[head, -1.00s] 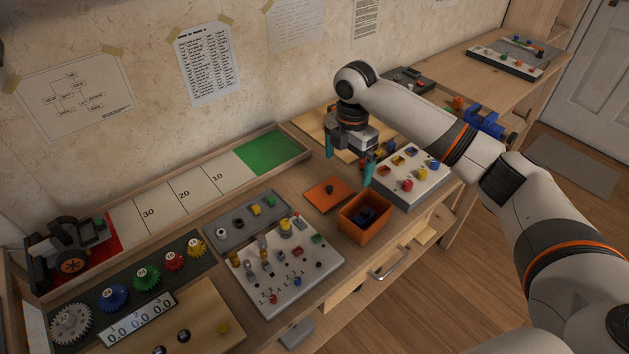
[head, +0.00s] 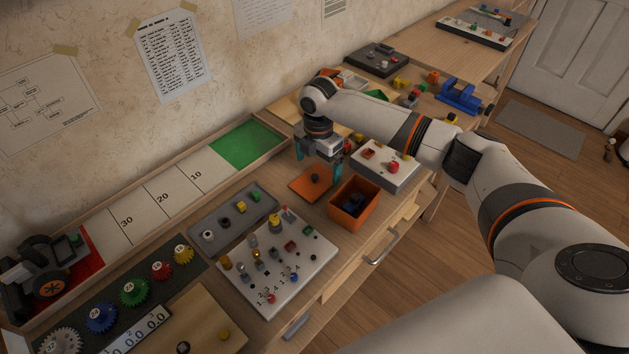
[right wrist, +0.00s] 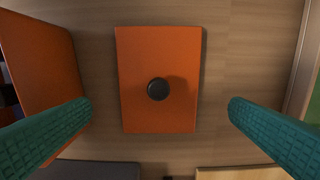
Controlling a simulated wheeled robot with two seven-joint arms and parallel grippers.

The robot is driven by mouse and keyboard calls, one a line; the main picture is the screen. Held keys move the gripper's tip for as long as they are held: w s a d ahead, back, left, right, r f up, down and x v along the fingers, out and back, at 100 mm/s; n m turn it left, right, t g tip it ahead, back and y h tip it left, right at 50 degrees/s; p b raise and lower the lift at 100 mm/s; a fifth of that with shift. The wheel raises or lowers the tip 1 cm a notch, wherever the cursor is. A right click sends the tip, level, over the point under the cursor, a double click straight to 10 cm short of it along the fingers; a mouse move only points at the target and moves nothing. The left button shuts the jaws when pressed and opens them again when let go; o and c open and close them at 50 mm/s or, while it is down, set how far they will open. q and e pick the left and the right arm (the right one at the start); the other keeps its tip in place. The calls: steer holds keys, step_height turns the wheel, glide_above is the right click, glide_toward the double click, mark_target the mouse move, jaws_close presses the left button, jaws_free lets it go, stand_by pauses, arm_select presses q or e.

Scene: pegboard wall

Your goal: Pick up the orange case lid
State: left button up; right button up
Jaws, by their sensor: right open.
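My right gripper (head: 319,160) is open and points down above the lid. In the right wrist view the lid (right wrist: 145,109) lies between the two teal fingers (right wrist: 160,118), apart from both, with its knob (right wrist: 158,89) near the middle. My left gripper is not in view.
The orange case stands close beside the lid, holding dark items. A white board with colored pieces (head: 404,178) is to the right. A grey tray (head: 226,225) and a white peg panel (head: 290,279) lie to the left and front. The tray wall runs behind.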

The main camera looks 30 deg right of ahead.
mark_target(319, 178)
steer(key=f, duration=0.3)
steer(key=shift+d+f, duration=0.2)
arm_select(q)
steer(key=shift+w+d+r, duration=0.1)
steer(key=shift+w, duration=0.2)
arm_select(e)
steer(key=shift+c, duration=0.2)
